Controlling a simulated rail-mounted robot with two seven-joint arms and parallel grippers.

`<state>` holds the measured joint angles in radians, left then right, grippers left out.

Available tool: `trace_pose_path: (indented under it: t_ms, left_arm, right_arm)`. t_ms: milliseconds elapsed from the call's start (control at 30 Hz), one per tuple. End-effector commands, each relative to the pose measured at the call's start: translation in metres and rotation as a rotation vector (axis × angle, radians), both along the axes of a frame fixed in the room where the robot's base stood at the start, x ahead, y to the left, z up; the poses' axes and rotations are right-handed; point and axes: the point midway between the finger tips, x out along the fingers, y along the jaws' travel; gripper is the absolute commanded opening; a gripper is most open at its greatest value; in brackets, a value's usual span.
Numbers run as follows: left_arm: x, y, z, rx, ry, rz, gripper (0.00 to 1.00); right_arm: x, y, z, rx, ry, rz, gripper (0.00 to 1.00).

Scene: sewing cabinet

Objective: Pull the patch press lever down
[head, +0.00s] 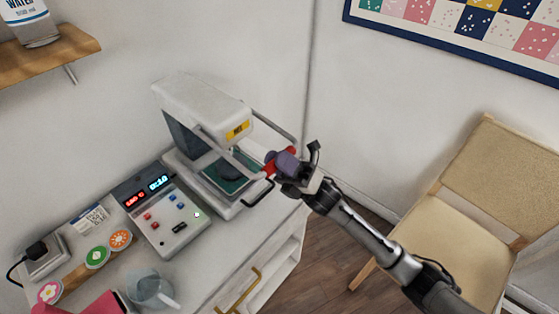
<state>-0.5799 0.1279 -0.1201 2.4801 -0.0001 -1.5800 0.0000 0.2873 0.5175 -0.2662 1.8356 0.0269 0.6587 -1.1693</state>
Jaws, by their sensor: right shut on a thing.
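The patch press (207,108) stands on the white cabinet against the wall, with a pale upper body and a yellow label. A dark green plate (228,178) lies under the head of the press. My right gripper (284,164) is at the lever's end and shut on it; the fingers partly hide the grip. My left gripper is not in view.
A control box (165,222) with lit displays stands left of the press. A chair (470,200) stands at the right, with open floor between.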

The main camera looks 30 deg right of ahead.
Motion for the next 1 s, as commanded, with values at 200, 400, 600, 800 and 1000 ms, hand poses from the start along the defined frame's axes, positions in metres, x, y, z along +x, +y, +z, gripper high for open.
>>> trace_pose_path:
  t_ms: [200,400,600,800,1000]
  left_arm:
    - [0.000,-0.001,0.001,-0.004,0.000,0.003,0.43]
    - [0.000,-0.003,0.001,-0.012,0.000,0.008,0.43]
    - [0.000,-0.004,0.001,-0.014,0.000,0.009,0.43]
    - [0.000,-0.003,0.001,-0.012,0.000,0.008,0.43]
    - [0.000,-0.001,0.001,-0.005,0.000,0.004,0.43]
  right_arm:
    - [-0.001,0.000,0.003,0.002,-0.006,0.000,0.30]
    - [0.000,0.000,0.002,0.002,-0.004,0.001,0.49]
    - [0.000,0.000,0.001,0.001,-0.002,0.001,0.50]
    - [-0.004,-0.006,-0.009,0.001,0.003,-0.001,0.50]
    - [-0.018,-0.025,-0.036,0.001,0.003,-0.001,0.50]
